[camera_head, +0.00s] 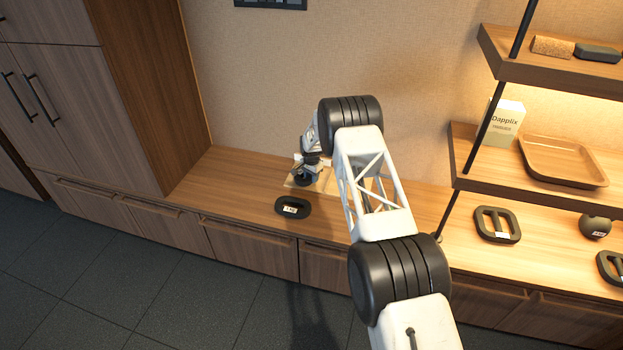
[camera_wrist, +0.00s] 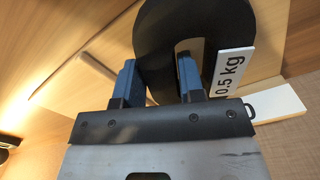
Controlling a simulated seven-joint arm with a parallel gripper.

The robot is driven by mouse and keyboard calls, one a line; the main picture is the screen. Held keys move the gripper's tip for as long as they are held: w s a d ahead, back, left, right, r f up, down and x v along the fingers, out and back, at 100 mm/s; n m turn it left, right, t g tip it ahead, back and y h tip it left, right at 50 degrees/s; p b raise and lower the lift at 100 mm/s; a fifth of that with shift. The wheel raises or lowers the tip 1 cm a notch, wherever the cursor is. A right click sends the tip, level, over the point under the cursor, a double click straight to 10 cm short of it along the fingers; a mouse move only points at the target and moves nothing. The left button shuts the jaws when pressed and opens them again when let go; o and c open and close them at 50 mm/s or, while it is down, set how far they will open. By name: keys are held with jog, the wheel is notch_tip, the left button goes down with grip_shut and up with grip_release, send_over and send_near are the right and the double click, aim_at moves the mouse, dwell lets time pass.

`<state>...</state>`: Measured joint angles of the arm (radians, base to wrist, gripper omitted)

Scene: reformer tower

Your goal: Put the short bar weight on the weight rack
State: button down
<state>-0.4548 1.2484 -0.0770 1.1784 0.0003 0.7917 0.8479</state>
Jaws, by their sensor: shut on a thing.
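My gripper (camera_head: 308,172) is over the wooden counter, left of the arm's elbow. In the wrist view its two blue fingers (camera_wrist: 157,80) are shut on one side of a black weight (camera_wrist: 159,35) with a white "0.5 kg" label. One finger is in the weight's opening and the other is outside it. In the head view the held weight is small and dark, and I cannot tell whether it touches the surface below. I cannot confirm that it is the short bar one. No weight rack is clearly recognisable; a pale board (camera_head: 292,182) shows under the gripper, partly hidden.
Another black oval weight (camera_head: 293,207) with a label lies near the counter's front edge. A black frame-shaped weight (camera_head: 480,224) and a round weight (camera_head: 595,226) stand at right under the shelves. A shelf (camera_head: 470,155) holds a tray (camera_head: 565,165) and a box (camera_head: 504,122).

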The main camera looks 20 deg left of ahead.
jog(key=shift+f, duration=0.3)
jog(key=shift+f, duration=0.1)
jog(key=c, duration=0.7)
grip_release()
jog(key=shift+r, duration=6.1)
